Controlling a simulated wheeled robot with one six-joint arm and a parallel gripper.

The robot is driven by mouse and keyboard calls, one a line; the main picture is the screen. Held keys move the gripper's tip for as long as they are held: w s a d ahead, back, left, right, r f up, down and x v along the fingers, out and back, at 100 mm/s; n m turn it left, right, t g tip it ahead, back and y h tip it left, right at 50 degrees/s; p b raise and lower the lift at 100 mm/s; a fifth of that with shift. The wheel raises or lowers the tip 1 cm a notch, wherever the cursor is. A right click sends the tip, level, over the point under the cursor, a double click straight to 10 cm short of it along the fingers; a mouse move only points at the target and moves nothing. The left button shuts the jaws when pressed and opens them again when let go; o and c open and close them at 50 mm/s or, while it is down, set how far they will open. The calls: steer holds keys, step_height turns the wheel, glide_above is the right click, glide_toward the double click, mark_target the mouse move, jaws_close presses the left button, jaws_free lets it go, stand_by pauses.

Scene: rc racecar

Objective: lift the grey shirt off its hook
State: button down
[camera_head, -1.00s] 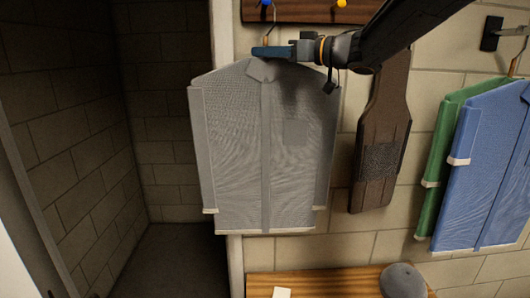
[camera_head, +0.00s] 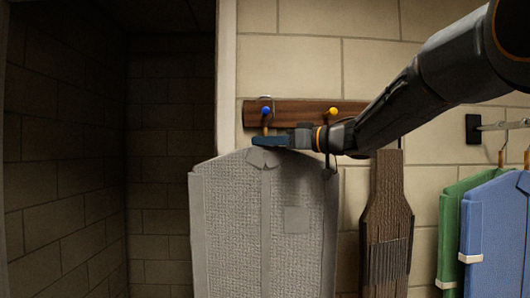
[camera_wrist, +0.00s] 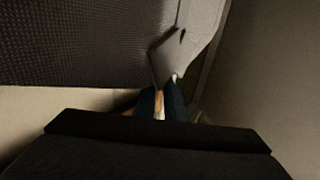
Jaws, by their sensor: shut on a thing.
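The grey shirt (camera_head: 235,215) hangs upright on a hanger, with its lower edge out of the head view. My gripper (camera_head: 268,141) is just above its collar, shut on the hanger's neck. A thin hook (camera_head: 265,122) rises from the gripper to the blue peg (camera_head: 266,110) on a wooden rack. I cannot tell whether the hook rests on the peg or is clear of it. In the wrist view my gripper (camera_wrist: 160,103) has a light wooden piece between its fingers, and the grey shirt's cloth (camera_wrist: 195,35) lies just beyond.
A yellow peg (camera_head: 333,111) sits right of the blue one on the wooden rack (camera_head: 300,113). A brown textured item (camera_head: 386,225) hangs right of the shirt. Green (camera_head: 449,230) and blue (camera_head: 497,235) garments hang at far right. A dark recess (camera_head: 165,150) opens at left.

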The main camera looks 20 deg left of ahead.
steer(key=r+v, duration=0.3)
steer(key=v, duration=1.5)
steer(key=shift+b, duration=0.45)
steer(key=s+d+p, duration=0.1)
steer(key=s+d, duration=0.1)
steer(key=s, duration=0.6)
steer(key=shift+s+d+p, duration=0.25)
steer(key=shift+d+p, duration=0.15)
stand_by(1.0)
stand_by(0.5)
